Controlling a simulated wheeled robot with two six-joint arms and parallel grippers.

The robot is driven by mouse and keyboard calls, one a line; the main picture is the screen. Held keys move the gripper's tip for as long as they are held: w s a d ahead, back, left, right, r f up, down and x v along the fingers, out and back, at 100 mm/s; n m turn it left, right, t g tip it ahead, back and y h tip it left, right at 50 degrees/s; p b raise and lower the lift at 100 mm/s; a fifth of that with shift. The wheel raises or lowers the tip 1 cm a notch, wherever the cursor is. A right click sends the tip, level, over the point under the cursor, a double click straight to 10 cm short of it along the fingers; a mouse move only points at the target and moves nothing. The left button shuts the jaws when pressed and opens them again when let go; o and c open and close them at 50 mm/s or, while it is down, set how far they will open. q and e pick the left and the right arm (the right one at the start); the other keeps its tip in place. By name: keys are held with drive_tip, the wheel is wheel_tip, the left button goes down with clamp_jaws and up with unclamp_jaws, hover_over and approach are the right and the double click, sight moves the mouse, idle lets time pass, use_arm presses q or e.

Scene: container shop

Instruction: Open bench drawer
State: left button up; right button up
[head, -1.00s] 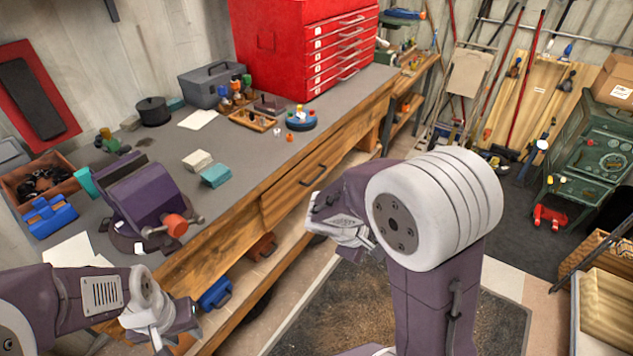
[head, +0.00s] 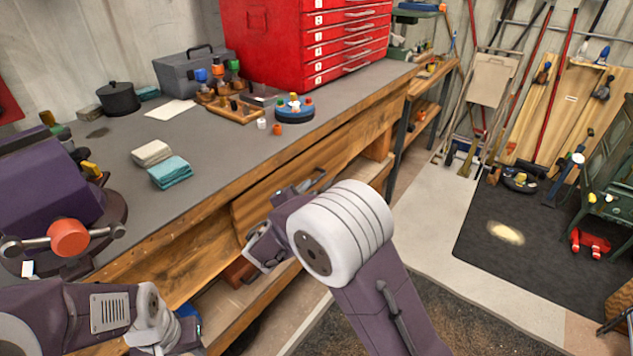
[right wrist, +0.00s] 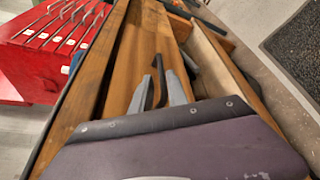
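The wooden workbench (head: 112,150) runs diagonally through the head view. Its drawer front (head: 248,212) is below the top edge and looks flush with the bench; the drawer also shows in the right wrist view (right wrist: 133,62). The dark bar handle (head: 318,181) is partly hidden by my right arm. My right gripper (head: 265,248) is in front of the drawer. In the right wrist view its two grey fingers are apart, with the dark handle (right wrist: 159,68) between their tips; I cannot tell whether they touch it. My left gripper (head: 172,335) is low at left, its fingers not clear.
A purple vise (head: 50,195) stands on the bench at left. A red drawer chest (head: 280,40), grey toolbox (head: 190,72) and dark pot (head: 119,98) are farther back. A lower shelf (head: 225,305) runs under the drawer.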

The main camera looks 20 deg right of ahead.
sight(315, 181)
drive_tip(key=x, duration=0.7)
drive_tip(key=shift+d+f+b, duration=0.1)
drive_tip(key=shift+b, duration=0.2)
drive_tip(key=shift+c, duration=0.3)
clamp_jaws()
idle(0.6)
